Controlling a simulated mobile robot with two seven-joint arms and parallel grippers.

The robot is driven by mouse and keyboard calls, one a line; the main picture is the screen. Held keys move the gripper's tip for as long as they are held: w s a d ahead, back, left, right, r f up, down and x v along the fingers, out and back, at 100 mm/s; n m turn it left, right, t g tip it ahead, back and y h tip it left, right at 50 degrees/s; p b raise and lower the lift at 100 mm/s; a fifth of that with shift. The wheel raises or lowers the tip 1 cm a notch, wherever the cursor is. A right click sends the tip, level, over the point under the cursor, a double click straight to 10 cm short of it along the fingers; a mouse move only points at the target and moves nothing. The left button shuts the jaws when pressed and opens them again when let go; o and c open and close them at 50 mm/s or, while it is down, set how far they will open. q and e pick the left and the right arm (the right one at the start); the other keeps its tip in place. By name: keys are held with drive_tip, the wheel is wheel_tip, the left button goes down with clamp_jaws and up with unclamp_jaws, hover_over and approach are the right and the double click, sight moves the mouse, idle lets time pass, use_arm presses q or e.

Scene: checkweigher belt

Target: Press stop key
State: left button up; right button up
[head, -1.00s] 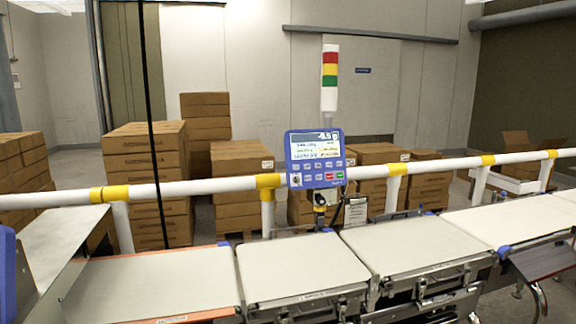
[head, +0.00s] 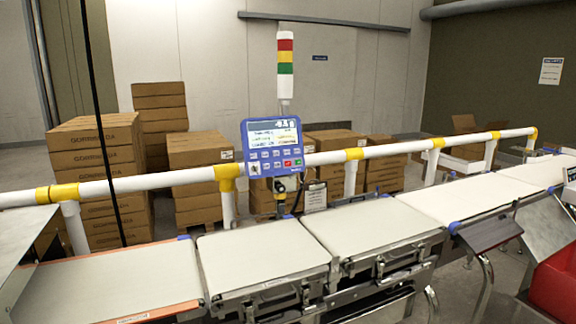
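A blue control panel (head: 272,147) with a lit screen stands upright behind the belt, by the white rail, left of the middle of the head view. Rows of small keys sit below its screen. A red key (head: 287,163) is at the lower right of the key rows, with a green key (head: 298,162) just to its right. The labels on the keys are too small to read. Neither of my grippers is in view, and nothing touches the panel.
The belt sections (head: 264,250) run across the front. A white rail with yellow joints (head: 228,172) passes behind them. A red, yellow and green light tower (head: 285,60) rises behind the panel. Stacked cartons (head: 100,165) stand beyond the rail. A red bin (head: 556,285) is at the lower right.

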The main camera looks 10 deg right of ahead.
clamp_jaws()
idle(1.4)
